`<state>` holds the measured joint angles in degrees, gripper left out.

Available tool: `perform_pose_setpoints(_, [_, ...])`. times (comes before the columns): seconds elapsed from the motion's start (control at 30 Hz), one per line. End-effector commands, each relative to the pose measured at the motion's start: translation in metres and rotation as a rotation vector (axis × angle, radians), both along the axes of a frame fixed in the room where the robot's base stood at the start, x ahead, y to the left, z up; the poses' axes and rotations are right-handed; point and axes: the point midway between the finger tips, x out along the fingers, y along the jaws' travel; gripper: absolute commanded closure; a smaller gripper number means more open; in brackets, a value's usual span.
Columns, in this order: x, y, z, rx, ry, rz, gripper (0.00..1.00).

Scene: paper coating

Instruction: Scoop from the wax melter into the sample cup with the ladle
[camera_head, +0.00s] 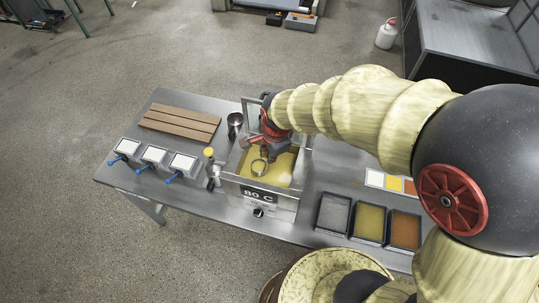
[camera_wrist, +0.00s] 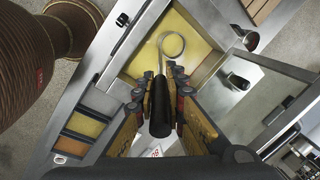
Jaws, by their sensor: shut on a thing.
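The wax melter (camera_head: 258,197) is a metal box marked 80 C, its lid up and yellow wax (camera_head: 283,168) inside. My gripper (camera_head: 269,150) is over the melter, shut on the ladle's black handle (camera_wrist: 160,104). The ladle's round bowl (camera_wrist: 172,44) also shows in the head view (camera_head: 259,167), over or in the wax; I cannot tell how deep. It looks filled with the same yellow.
Brown slats (camera_head: 180,122) lie at the table's back left. White blocks with blue handles (camera_head: 153,156) line the left. A small yellow-topped item (camera_head: 209,153) stands left of the melter. Three trays (camera_head: 369,222) sit to its right. The raised lid (camera_wrist: 262,97) is near my gripper.

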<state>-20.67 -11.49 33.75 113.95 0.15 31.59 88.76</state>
Motion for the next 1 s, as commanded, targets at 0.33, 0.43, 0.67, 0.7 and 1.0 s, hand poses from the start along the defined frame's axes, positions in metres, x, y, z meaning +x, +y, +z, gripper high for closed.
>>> perform_pose_setpoints(0.33, [0.001,0.0,0.025,0.001,-0.002,0.0,1.0])
perform_pose_setpoints(0.43, [0.001,0.0,0.031,0.001,-0.002,0.0,1.0])
perform_pose_setpoints(0.67, [0.001,0.0,0.045,0.001,-0.002,0.0,1.0])
perform_pose_setpoints(0.7, [0.001,0.0,0.048,0.001,-0.002,0.0,1.0])
perform_pose_setpoints(1.0, [0.001,0.0,0.067,0.001,-0.002,0.0,1.0])
